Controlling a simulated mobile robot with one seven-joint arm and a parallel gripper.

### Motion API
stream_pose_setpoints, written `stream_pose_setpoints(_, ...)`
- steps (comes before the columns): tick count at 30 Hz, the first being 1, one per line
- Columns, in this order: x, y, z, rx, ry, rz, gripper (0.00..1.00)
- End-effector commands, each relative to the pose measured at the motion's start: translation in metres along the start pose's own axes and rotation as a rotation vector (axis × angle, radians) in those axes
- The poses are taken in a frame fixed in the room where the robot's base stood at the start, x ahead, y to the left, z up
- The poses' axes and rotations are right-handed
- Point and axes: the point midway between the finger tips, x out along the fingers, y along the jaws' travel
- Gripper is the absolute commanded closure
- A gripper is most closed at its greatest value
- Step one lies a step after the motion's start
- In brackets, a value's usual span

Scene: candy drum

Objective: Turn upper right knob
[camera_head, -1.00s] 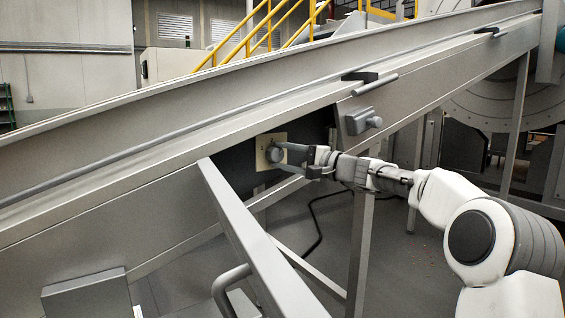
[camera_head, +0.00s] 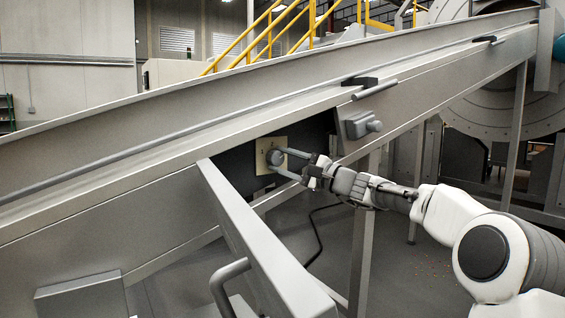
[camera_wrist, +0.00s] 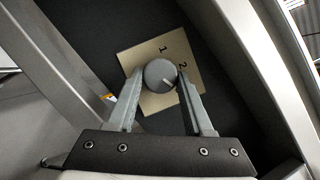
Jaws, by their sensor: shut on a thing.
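The round grey knob (camera_head: 275,157) sits on a beige plate (camera_head: 261,150) fixed to a dark panel under the sloping conveyor. In the wrist view the knob (camera_wrist: 158,72) shows a pale pointer mark slanting toward the lower right. The plate (camera_wrist: 194,92) carries the printed numbers 1 and 2. My gripper (camera_head: 282,162) reaches the knob from the right. In the wrist view my gripper (camera_wrist: 160,79) has one finger on each side of the knob and is shut on it. The fingers cover parts of the plate.
A grey conveyor side (camera_head: 120,190) slopes up to the right above the panel. A grey diagonal beam (camera_head: 250,235) runs in front, left of my arm. A latch-like block (camera_head: 362,125) sits above my gripper. A support leg (camera_head: 361,245) stands below my wrist.

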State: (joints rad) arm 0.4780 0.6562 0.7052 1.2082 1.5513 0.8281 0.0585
Motion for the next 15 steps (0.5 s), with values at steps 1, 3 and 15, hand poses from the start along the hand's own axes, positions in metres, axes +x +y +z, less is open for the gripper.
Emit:
stream_pose_setpoints(1,-0.0002,-0.0001,-0.0004,0.003,0.001,-0.001,1.0)
stream_pose_setpoints(3,-0.0002,-0.0002,-0.0004,0.003,0.001,-0.001,1.0)
stream_pose_setpoints(15,0.0,0.0,-0.0001,0.001,0.0,0.0,0.19)
